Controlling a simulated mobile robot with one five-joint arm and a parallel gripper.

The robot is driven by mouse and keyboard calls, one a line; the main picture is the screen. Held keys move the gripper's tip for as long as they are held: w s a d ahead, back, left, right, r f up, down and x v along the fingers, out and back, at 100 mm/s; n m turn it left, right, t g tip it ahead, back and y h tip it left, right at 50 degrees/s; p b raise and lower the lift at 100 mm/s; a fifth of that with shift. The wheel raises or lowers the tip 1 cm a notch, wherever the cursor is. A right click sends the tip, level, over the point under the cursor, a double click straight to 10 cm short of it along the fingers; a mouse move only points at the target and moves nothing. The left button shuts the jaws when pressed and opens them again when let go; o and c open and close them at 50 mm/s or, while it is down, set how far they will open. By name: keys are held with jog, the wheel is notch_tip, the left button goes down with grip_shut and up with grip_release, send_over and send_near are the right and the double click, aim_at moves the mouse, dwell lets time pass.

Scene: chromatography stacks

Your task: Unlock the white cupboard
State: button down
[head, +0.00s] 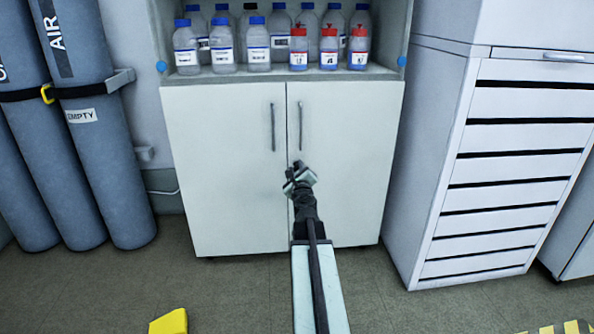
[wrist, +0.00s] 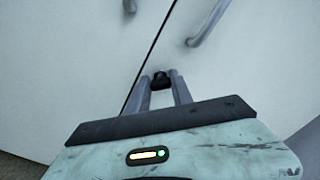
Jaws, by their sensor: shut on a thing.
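The white cupboard (head: 230,180) stands ahead with both doors shut and a narrow seam between them. It has two upright grey handles, the left one (head: 273,127) and the right one (head: 300,124). My gripper (head: 299,166) is at the doors, just below the right handle and close to the seam. In the wrist view its fingers (wrist: 160,82) are shut on a small dark piece (wrist: 160,79) in front of the door. I cannot tell whether this is a key or part of a lock, or whether it touches the door. No keyhole shows.
Several bottles (head: 256,40) stand on the open shelf above the doors, some with red caps. Grey gas cylinders (head: 100,140) stand at the left. A white drawer cabinet (head: 500,170) is at the right. A yellow object (head: 169,322) lies on the floor at the front.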

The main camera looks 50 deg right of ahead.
jog(key=shift+n, duration=0.5)
jog(key=c, duration=1.1)
grip_release()
